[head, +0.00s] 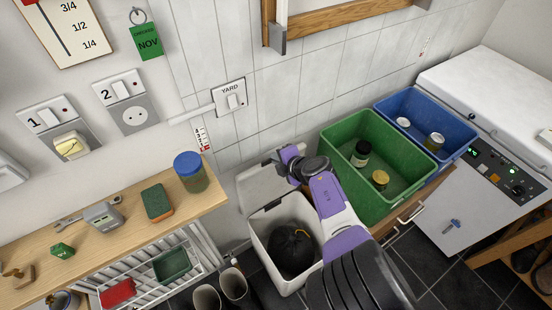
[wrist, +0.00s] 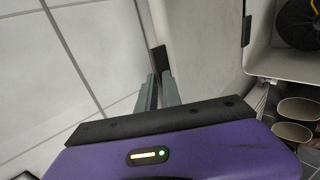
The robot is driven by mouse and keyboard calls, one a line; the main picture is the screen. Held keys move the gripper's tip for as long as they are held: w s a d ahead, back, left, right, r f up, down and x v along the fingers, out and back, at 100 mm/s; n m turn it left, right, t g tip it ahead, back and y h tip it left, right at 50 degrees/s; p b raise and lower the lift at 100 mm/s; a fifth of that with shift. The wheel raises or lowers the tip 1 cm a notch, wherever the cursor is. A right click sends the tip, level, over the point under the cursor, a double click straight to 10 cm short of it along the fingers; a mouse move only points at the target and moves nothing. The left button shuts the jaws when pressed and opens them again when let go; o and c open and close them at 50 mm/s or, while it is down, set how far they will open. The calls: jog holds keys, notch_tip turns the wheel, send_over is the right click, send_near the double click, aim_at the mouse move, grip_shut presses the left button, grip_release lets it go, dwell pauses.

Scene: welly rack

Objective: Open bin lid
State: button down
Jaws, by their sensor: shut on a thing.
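The white bin (head: 270,268) stands on the floor, with a dark bag (head: 292,250) inside. Its pale lid (head: 262,188) is raised and leans back towards the tiled wall, so the bin's mouth is uncovered. In the wrist view the lid (wrist: 205,45) is a cream panel, with the open bin (wrist: 280,66) at the right. My purple gripper (head: 281,164) is at the lid's far edge, partly hidden by its own arm in the head view. In the wrist view its fingers (wrist: 158,88) are close together at the lid's edge, by a small dark part.
A green crate (head: 336,141) and a blue crate (head: 440,108) with jars stand right of my arm. A wooden shelf (head: 120,232) with small items is at the left. The tiled wall is close behind the lid.

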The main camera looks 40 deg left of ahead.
jog(key=c, duration=1.6)
grip_release()
jog(key=p+v, duration=0.5)
jog(key=v, duration=0.2)
jog(key=shift+s+d+r, duration=0.2)
jog(key=shift+d, duration=0.1)
